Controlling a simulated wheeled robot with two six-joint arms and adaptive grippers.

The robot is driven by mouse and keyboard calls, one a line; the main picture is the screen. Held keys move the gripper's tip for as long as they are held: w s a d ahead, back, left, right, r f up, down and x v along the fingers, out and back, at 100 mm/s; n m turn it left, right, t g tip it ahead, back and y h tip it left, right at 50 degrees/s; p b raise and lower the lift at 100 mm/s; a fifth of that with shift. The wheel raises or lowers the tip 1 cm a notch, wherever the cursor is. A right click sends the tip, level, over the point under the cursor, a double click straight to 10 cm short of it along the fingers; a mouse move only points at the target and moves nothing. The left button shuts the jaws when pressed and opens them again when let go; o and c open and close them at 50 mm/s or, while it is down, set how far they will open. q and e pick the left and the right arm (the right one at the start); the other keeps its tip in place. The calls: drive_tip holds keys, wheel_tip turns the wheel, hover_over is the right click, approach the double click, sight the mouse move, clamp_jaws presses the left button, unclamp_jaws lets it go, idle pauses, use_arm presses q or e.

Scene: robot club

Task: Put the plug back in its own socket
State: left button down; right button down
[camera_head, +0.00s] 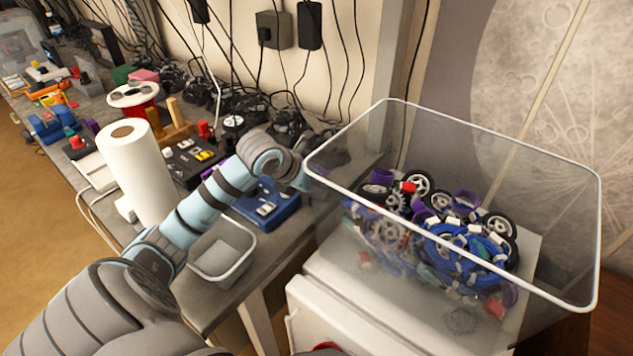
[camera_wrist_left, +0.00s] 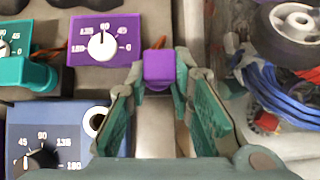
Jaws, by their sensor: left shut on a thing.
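My left gripper (camera_wrist_left: 160,86) is shut on a small purple plug (camera_wrist_left: 158,66) in the left wrist view. A bit of reddish wire shows at the plug's top. A purple box (camera_wrist_left: 105,42) with a white dial lies just left of the plug, apart from it. A blue box (camera_wrist_left: 70,135) with a black dial and a white round fitting (camera_wrist_left: 95,120) lies below it, left of the fingers. In the head view my left arm reaches over the bench, and the gripper itself is hardly visible near the bin. I cannot tell which opening is the plug's socket.
A clear bin (camera_head: 450,170) with a white rim, holding wheels and blue parts, stands close right of the gripper. A blue device (camera_head: 268,205), an empty grey tray (camera_head: 222,250) and a paper roll (camera_head: 135,170) stand near my arm. Chargers and cables hang on the wall behind.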

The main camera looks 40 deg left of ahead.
use_arm(q)
drive_tip(key=shift+r, duration=0.25)
idle(0.3)
drive_tip(key=shift+b, duration=0.3)
idle(1.5)
drive_tip(key=shift+f+b, duration=0.35)
drive_tip(key=shift+s+f, duration=0.15)
drive_tip(key=shift+f, duration=0.1)
drive_tip(key=shift+s+d+f+b, duration=0.15)
drive_tip(key=shift+s+f+b, duration=0.1)
drive_tip(key=shift+f+b, duration=0.25)
drive_tip(key=c, duration=1.3)
unclamp_jaws()
drive_tip(key=shift+d, duration=0.1)
drive_tip(key=shift+c, duration=0.2)
drive_tip(key=shift+w, duration=0.1)
